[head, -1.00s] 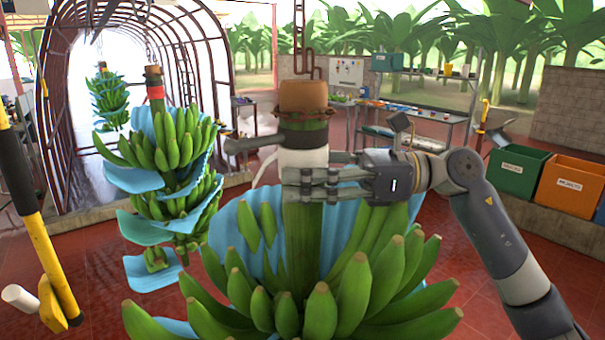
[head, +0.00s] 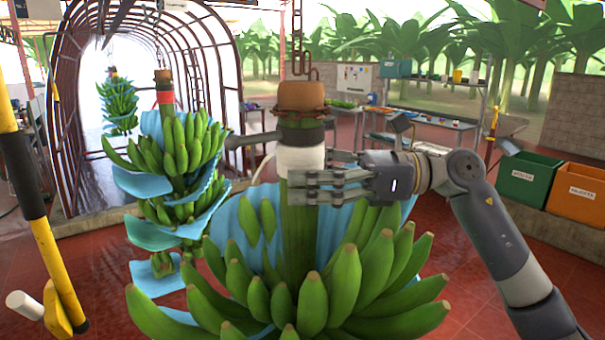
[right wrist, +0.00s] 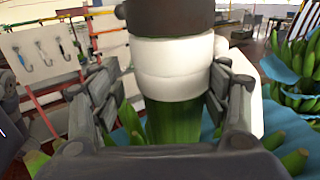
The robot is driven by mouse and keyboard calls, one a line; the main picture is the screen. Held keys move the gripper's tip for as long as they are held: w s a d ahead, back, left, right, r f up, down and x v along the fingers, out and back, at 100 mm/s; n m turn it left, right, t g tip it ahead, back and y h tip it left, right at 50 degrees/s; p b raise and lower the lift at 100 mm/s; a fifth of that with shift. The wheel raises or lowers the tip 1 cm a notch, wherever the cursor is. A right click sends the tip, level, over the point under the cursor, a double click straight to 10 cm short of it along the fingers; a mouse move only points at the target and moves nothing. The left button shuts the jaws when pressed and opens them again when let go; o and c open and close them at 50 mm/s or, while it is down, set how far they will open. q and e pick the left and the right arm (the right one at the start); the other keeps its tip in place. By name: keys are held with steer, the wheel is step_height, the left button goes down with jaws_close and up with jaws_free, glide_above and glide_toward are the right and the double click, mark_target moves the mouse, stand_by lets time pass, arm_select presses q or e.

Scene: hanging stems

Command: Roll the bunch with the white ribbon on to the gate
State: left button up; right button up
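The bunch with the white ribbon (head: 300,160) hangs close in front of me, large and green with a blue sheet behind its fingers. The white ribbon also shows in the right wrist view (right wrist: 172,70), wrapped around the stem below a dark band. My right gripper (head: 315,185) is at the stem just below the ribbon, with fingers on both sides. It looks shut on the stem, though the contact on one side is hard to see. The arched gate (head: 195,50) stands at the back left. My left gripper is not clearly in view.
Another bunch with a red ribbon (head: 166,97) and blue sheets hangs at left, between me and the arch. A farther bunch (head: 120,100) hangs inside the arch. A green crate (head: 525,178) and an orange crate (head: 575,193) stand at right. Red floor is open around them.

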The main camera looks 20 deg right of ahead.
arm_select(q)
steer(key=shift+d, duration=0.15)
arm_select(e)
steer(key=shift+s, duration=0.15)
steer(key=v, duration=1.2)
steer(key=shift+d, duration=0.1)
